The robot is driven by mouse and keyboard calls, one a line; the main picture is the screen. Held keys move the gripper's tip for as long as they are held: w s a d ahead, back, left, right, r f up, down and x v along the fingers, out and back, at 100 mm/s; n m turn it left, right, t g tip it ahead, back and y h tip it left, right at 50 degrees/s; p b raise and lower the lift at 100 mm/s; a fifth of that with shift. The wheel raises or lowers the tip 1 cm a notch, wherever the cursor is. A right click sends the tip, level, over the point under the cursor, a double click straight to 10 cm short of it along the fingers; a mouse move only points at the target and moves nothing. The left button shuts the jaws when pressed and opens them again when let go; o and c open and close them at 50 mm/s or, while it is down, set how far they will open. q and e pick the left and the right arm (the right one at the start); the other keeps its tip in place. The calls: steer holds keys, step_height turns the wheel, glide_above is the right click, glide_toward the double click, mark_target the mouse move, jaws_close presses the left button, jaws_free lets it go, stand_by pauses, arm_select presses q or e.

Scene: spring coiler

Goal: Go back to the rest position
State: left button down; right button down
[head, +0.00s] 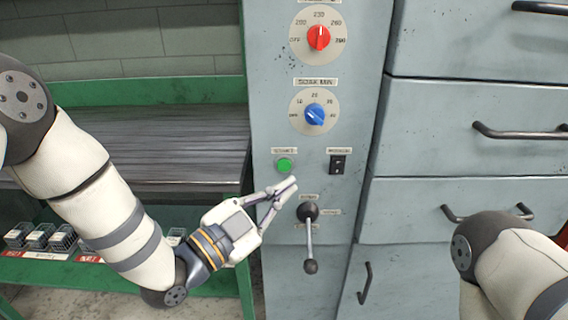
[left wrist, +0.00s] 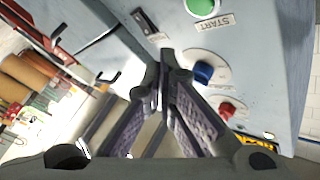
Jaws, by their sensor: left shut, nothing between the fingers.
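My left gripper (head: 284,191) is in front of the grey control panel (head: 270,235), just below the green button (head: 284,165) and left of the black-knobbed lever (head: 310,262). Its fingers are shut with nothing between them. In the left wrist view the closed fingertips (left wrist: 168,62) point toward the panel, and the green button (left wrist: 201,6) with a START label shows at the top. I cannot tell whether the tips touch the panel. Part of my right arm shows at the lower right of the head view; its gripper is out of view.
Above the button are a blue knob (head: 315,114) and a red knob (head: 318,38). A black switch (head: 337,164) sits to the right. Grey drawers (head: 470,105) with protruding handles stand at right. A green-framed slatted bench (head: 170,140) and small bins (head: 38,237) are at left.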

arm_select(q)
steer(key=shift+f, duration=0.1)
stand_by(0.4)
